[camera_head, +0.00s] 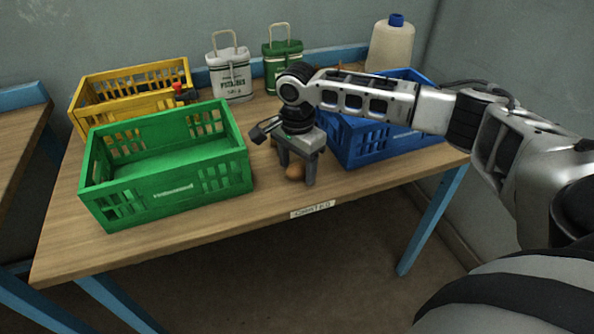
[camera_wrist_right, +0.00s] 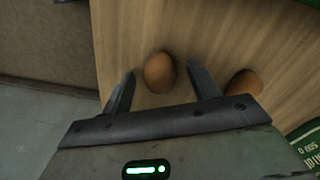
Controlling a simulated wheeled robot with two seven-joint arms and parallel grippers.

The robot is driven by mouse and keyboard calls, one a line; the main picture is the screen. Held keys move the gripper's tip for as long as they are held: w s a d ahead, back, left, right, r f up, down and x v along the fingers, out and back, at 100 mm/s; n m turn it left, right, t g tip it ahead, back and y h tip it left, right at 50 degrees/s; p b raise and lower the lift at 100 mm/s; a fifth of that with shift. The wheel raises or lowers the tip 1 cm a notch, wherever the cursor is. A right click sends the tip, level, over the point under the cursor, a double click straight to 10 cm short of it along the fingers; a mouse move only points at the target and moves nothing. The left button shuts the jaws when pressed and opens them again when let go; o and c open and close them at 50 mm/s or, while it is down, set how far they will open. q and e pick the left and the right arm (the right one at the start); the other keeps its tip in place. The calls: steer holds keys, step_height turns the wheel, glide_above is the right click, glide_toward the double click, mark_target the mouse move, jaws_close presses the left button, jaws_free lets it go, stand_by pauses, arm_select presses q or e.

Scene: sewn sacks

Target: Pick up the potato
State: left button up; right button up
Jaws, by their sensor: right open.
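A brown, rounded potato (camera_head: 295,173) lies on the wooden table near its front edge. My right gripper (camera_head: 297,170) is open and pointing down over it, with the fingers on either side. In the right wrist view, a brown potato (camera_wrist_right: 159,72) sits between the spread fingertips (camera_wrist_right: 161,82), with gaps to both fingers. A second brown, rounded thing (camera_wrist_right: 244,84) lies just outside the right-hand finger, partly hidden by the gripper body. I cannot pick it out in the head view. My left gripper is not in view.
A green crate (camera_head: 165,197) stands left of my gripper and a blue crate (camera_head: 372,158) stands right. A yellow crate (camera_head: 135,88), two sacks (camera_head: 229,75) (camera_head: 283,68) and a pale jug (camera_head: 390,46) stand behind. The table's front edge (camera_head: 330,208) is close.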

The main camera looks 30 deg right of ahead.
steer(key=shift+f, duration=0.25)
steer(key=c, duration=1.1)
steer(key=shift+o, duration=0.2)
steer(key=shift+r, duration=0.1)
